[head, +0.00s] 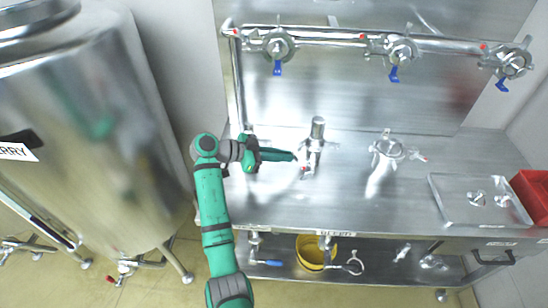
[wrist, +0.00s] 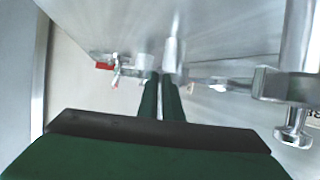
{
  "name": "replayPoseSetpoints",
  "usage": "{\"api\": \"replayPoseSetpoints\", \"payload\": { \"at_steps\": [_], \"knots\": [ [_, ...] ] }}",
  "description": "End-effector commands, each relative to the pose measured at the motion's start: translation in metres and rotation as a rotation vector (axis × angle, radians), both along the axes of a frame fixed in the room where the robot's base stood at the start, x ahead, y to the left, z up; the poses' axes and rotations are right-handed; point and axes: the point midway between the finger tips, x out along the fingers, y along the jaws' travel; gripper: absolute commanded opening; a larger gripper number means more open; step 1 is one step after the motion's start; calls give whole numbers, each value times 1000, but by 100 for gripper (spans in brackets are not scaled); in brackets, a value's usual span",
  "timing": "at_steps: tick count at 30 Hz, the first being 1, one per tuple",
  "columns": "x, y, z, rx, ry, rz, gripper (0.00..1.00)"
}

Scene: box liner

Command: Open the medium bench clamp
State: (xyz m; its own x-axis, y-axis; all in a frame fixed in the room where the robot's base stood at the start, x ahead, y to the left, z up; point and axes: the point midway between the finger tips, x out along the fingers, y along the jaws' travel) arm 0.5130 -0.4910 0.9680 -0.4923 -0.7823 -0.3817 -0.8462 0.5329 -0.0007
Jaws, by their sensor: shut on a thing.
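Two metal clamps stand on the steel bench (head: 260,205). The nearer one to my arm is an upright clamp (head: 317,132) with a cylindrical top; I cannot tell for certain that it is the medium one. To its right is a ring-shaped clamp (head: 387,148) with a red-tipped handle. My gripper (head: 295,157) reaches in from the left, its green fingers nearly level and their tips at the upright clamp's left side. In the wrist view, my gripper (wrist: 162,76) has its fingers almost together on a thin metal part, likely that clamp's handle. The fingers hide most of this part.
Several clamps with blue handles, one a pipe clamp (head: 278,45), hang on the rail behind. A lidded steel tray (head: 450,207) and a red bin (head: 533,195) are at the right. A large steel tank (head: 90,130) stands left. A yellow bucket (head: 312,255) is below.

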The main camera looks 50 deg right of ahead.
Motion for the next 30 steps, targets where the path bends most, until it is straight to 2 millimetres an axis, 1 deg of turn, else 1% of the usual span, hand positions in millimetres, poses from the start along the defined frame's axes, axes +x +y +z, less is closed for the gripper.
{"api": "replayPoseSetpoints", "payload": {
  "at_steps": [3, 15, 16, 17, 18, 26, 30],
  "knots": [
    [-3, -3, -2, 6, 2, -21, 0],
    [-5, -5, -3, 7, 1, -26, 0],
    [-5, -5, -3, 7, 1, -26, 12],
    [-5, -5, -3, 7, 1, -26, 20],
    [-5, -5, -3, 6, 2, -26, 24],
    [-3, -4, -1, 3, 0, -22, 24],
    [2, 2, 2, 2, 0, -20, 24]
  ]
}}
